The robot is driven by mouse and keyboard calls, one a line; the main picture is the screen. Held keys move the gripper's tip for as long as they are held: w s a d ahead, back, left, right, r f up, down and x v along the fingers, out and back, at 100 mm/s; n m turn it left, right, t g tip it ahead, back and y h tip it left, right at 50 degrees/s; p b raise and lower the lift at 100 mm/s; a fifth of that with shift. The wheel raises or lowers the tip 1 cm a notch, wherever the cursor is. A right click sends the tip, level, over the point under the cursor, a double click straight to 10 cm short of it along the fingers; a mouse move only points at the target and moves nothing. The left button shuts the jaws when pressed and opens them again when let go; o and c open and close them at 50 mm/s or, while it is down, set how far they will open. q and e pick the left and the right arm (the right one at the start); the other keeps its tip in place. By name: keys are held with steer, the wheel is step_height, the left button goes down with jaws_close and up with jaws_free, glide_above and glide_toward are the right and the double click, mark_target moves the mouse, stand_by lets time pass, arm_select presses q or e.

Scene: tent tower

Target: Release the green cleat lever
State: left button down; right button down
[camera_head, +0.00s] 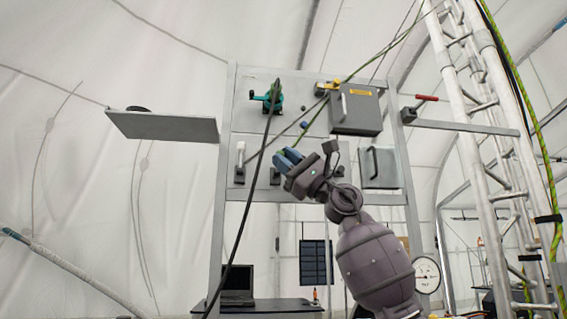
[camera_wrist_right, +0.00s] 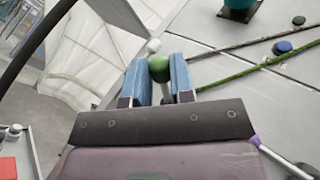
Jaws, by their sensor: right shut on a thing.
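The green cleat lever shows as a green ball knob (camera_wrist_right: 159,68) on a pale stem in the right wrist view. My right gripper (camera_wrist_right: 159,82) is shut on it, with a blue finger pad on each side of the knob. In the head view my right gripper (camera_head: 287,158) is at the lower part of the grey panel (camera_head: 255,120) and hides most of the lever. A green rope (camera_wrist_right: 250,71) runs right from near the gripper, below a grey rope (camera_wrist_right: 245,45). My left gripper is not in view.
A white-knobbed lever (camera_head: 240,160) stands left of my gripper. A teal winch (camera_head: 267,97) with a dark hanging rope (camera_head: 250,190) is above it. A grey box (camera_head: 356,110) is at the upper right of the panel, and a shelf (camera_head: 165,125) juts out left.

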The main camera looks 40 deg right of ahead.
steer(key=shift+a+f, duration=0.1)
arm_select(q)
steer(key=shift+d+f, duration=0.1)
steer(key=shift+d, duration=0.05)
arm_select(e)
steer(key=c, duration=1.3)
jaws_free()
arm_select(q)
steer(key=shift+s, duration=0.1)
arm_select(e)
steer(key=shift+o, duration=0.2)
steer(key=shift+s, duration=0.1)
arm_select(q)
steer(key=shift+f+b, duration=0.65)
arm_select(e)
steer(key=v, duration=1)
steer(key=shift+s+d+f, duration=0.15)
steer(key=shift+d+f, duration=0.1)
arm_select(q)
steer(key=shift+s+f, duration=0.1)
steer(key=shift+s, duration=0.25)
